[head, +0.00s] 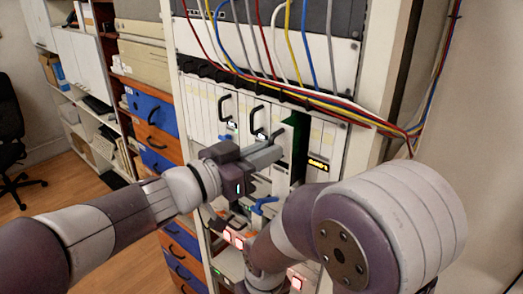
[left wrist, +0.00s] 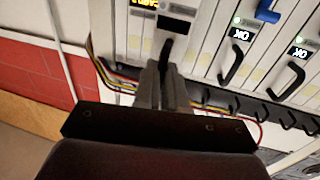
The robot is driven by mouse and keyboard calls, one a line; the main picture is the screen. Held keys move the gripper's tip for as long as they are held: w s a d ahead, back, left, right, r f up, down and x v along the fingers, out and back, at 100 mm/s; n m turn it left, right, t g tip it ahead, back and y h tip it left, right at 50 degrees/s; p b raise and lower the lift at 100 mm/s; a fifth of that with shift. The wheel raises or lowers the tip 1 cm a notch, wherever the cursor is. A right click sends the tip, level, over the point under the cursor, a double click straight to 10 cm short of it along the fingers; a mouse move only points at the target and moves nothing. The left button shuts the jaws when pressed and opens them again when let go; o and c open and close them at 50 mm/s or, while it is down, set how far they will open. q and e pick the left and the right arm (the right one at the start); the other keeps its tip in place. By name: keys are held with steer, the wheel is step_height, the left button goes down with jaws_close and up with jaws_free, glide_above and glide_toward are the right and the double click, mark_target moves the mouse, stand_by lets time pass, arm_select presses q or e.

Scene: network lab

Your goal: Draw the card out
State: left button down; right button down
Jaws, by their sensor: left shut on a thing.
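My left gripper (head: 268,155) is shut on the black handle (left wrist: 168,48) of a card in the rack, with its fingers closed around the handle in the left wrist view. In the head view the card's green board (head: 299,121) shows beside a dark gap, so the card appears to stand partly out of its slot. The gripper hides most of its front. My right arm (head: 300,215) crosses the lower right of the head view.
Neighbouring cards with black handles (head: 225,107) stand close on the left. An amber display (head: 318,163) is just right of the gap. Loose coloured cables (head: 345,112) run across above the cards. A blue lever (head: 265,205) and red-lit units are below. Shelves with drawers (head: 150,105) stand left.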

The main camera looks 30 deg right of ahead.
arm_select(q)
steer(key=shift+w+d+r, duration=0.1)
steer(key=shift+d+r, duration=0.05)
steer(key=c, duration=1.2)
jaws_free()
steer(key=s+a+b, duration=0.1)
steer(key=a, duration=0.3)
steer(key=a+b, duration=0.2)
steer(key=a, duration=0.2)
steer(key=s+a+b, duration=0.1)
steer(key=a+b, duration=0.1)
steer(key=a, duration=0.2)
steer(key=shift+s+a, duration=0.3)
